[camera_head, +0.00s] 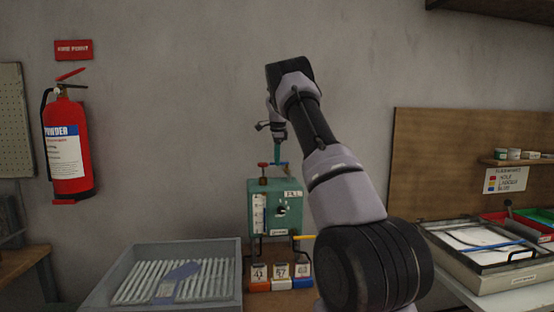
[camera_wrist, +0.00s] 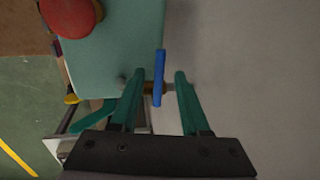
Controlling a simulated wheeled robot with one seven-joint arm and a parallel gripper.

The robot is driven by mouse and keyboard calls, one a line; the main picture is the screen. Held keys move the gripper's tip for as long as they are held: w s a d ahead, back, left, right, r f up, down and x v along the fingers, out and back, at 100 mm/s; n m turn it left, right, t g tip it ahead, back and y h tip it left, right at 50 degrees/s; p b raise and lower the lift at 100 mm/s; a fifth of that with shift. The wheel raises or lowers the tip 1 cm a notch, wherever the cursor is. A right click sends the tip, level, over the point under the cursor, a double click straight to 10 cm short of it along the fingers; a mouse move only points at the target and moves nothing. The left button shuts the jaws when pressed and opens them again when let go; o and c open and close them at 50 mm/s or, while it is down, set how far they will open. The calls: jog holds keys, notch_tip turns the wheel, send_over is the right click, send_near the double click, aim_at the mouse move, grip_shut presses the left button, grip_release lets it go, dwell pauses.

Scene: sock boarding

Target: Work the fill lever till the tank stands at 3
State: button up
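The tank unit is a teal box (camera_head: 275,205) with a FILL label, a pale gauge strip (camera_head: 259,213) and a dark dial; the gauge level is too small to read. The wrist view looks down on the box top (camera_wrist: 115,45). In the head view my gripper (camera_head: 279,152) points down just above the box.
A red knob (camera_head: 263,165) tops the box, beside my gripper; it also shows in the wrist view (camera_wrist: 72,14). Numbered boxes (camera_head: 281,277) stand below. A grey tray (camera_head: 225,292) of white strips is at left, a framed tray (camera_head: 513,279) at right. A wall stands behind.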

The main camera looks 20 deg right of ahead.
jog(key=shift+r, duration=0.1)
notch_tip(320, 180, up, 10)
jog(key=s, duration=0.2)
jog(key=shift+a+r, duration=0.2)
jog(key=shift+a, duration=0.1)
jog(key=s+a+r+n+t+y, duration=0.1)
jog(key=s+a+r+n, duration=0.4)
jog(key=s, duration=0.6)
jog(key=s+a+r+n+t+y, duration=0.1)
jog(key=s+a+r+n+t, duration=0.15)
jog(key=s+a+r, duration=0.6)
jog(key=s+a+f+n, duration=0.2)
jog(key=s+f+n, duration=0.1)
jog(key=s, duration=0.6)
jog(key=s+a+f+n+t, duration=0.1)
jog(key=s+a+f+n, duration=0.2)
jog(key=s, duration=0.6)
jog(key=s+a+f+n, duration=0.2)
jog(key=s+f+n, duration=0.2)
jog(key=s, duration=0.5)
jog(key=shift+s+a+f+y, duration=0.15)
jog(key=shift+a+f+y, duration=0.2)
jog(key=shift+f, duration=0.5)
jog(key=shift+t, duration=0.25)
